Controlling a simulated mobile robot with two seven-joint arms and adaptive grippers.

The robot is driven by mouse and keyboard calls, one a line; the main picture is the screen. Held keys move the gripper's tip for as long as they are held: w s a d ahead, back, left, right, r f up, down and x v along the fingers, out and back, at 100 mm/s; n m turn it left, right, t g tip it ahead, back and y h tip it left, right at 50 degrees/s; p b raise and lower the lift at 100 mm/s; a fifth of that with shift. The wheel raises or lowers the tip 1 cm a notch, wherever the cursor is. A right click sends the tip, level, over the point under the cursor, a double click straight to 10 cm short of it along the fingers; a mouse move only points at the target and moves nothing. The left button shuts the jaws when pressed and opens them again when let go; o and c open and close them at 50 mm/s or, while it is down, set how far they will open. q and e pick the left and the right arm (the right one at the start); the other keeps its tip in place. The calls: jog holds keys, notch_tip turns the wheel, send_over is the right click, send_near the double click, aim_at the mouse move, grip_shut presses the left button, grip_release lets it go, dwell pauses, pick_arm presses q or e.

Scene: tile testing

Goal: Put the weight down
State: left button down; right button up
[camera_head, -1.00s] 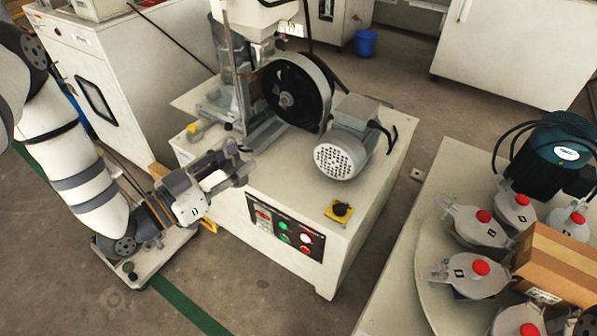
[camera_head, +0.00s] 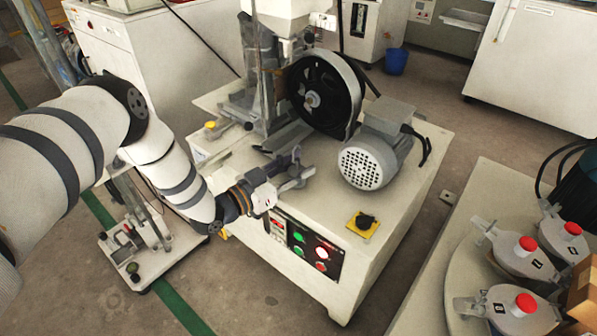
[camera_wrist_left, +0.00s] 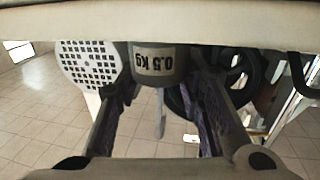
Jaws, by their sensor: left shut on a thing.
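My left gripper (camera_head: 292,172) is low over the front part of the machine's light top (camera_head: 325,205), left of the motor. It is shut on a weight, a short light-grey cylinder marked "0.5 kg" (camera_wrist_left: 158,62), which shows inverted between the fingers in the left wrist view. In the head view I cannot make out the weight clearly at the gripper, nor whether it touches the machine top. My right gripper is in neither view.
The grey motor (camera_head: 375,145) and a black wheel (camera_head: 325,95) stand close beyond the gripper. Red-knobbed lidded pots (camera_head: 512,310) stand at lower right.

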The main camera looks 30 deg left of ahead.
pick_arm(q)
jog(key=shift+f, duration=0.15)
jog(key=c, duration=1.1)
grip_release()
